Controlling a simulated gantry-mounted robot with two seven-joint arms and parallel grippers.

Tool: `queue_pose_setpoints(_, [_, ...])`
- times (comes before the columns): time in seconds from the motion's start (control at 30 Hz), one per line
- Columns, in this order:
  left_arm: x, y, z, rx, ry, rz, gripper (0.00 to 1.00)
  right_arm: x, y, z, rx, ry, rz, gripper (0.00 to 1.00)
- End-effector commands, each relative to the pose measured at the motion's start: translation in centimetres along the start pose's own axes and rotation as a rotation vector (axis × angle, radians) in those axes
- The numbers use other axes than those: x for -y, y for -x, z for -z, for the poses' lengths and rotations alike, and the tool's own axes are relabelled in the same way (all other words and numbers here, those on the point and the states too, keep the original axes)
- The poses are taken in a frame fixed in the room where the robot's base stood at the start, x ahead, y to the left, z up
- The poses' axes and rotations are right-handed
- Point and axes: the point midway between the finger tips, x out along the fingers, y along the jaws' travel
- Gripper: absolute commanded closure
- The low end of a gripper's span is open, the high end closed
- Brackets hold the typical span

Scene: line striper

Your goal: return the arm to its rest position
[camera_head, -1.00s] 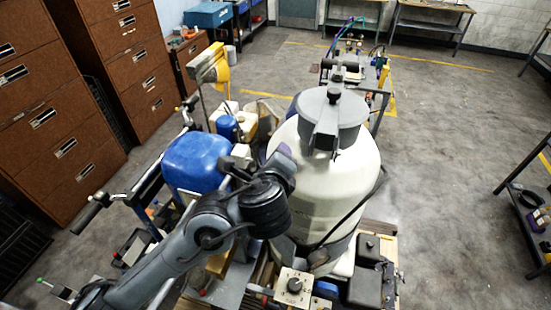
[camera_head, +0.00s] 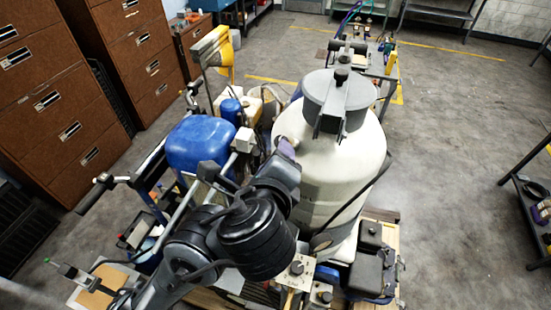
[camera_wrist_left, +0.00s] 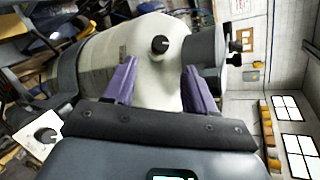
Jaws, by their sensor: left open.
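My left arm comes in from the lower left of the head view and reaches over the line striper. Its gripper (camera_head: 286,149) is mostly hidden behind the wrist there; a bit of purple finger shows against the white tank (camera_head: 345,170). In the left wrist view my left gripper (camera_wrist_left: 160,64) has its two purple fingers spread with nothing between them. Beyond the fingers are the white tank (camera_wrist_left: 95,55) and a small black knob (camera_wrist_left: 160,44) on it. Whether the fingertips touch the tank is unclear. My right gripper is not in view.
A blue container (camera_head: 198,143) and handlebar (camera_head: 95,190) stand left of the tank. A grey lid (camera_head: 338,98) tops the tank. Black boxes (camera_head: 370,268) sit at its lower right. Brown drawer cabinets (camera_head: 50,110) line the left; open floor (camera_head: 450,150) lies right.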

Motion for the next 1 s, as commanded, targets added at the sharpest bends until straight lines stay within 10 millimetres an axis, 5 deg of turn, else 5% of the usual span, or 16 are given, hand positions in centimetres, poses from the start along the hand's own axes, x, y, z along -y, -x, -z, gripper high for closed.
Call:
queue_pose_setpoints(0.27, [-0.1, -0.1, 0.1, -0.003, 0.006, -0.003, 0.44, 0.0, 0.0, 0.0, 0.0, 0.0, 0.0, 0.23])
queue_pose_setpoints(0.47, [-3.0, -0.9, 0.8, -0.05, 0.144, -0.056, 0.44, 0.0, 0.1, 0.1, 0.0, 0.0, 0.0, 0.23])
queue_pose_setpoints(0.77, [-15.8, -2.2, 3.8, -0.132, 0.747, -0.327, 0.44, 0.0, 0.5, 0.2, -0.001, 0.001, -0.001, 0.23])
queue_pose_setpoints(1.0, [-28.3, -0.1, 6.0, -0.026, 1.284, -0.603, 0.44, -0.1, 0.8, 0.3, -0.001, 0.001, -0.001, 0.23])
